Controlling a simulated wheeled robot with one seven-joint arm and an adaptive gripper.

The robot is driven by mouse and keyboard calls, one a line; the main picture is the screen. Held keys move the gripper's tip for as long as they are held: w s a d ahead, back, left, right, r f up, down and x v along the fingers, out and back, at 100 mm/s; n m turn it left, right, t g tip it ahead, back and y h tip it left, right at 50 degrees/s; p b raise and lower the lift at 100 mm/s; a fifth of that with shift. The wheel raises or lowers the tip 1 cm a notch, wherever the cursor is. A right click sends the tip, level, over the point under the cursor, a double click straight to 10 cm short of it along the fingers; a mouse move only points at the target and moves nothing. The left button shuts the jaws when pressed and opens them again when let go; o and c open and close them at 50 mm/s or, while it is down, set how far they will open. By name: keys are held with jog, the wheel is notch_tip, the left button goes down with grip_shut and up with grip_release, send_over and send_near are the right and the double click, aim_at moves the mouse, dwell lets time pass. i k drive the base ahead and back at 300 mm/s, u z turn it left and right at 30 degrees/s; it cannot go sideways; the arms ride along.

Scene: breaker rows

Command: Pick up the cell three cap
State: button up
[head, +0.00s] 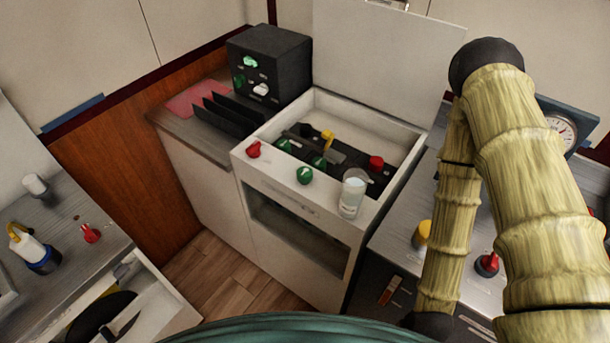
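An open-topped white cabinet (268,168) stands mid-picture with its lid raised behind it. Inside is a dark block (345,172) with coloured caps or knobs: a green one (284,146), a second green one (319,163), a yellow one (327,137) and a red one (376,162). A red cap (254,149) and a green cap (304,175) sit on the front rim. I cannot read any cell numbers, so I cannot tell which is cell three's cap. My arm fills the right side; my gripper is not in view.
A black box (268,65) and dark upright plates (226,115) are at back left. A right counter holds a yellow knob (422,233), red knob (487,264) and gauge (562,128). An open drawer (150,308) is at lower left.

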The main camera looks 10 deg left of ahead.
aim_at(304, 174)
jog(key=u, duration=0.7)
jog(key=k, duration=1.15)
jog(key=u, duration=0.05)
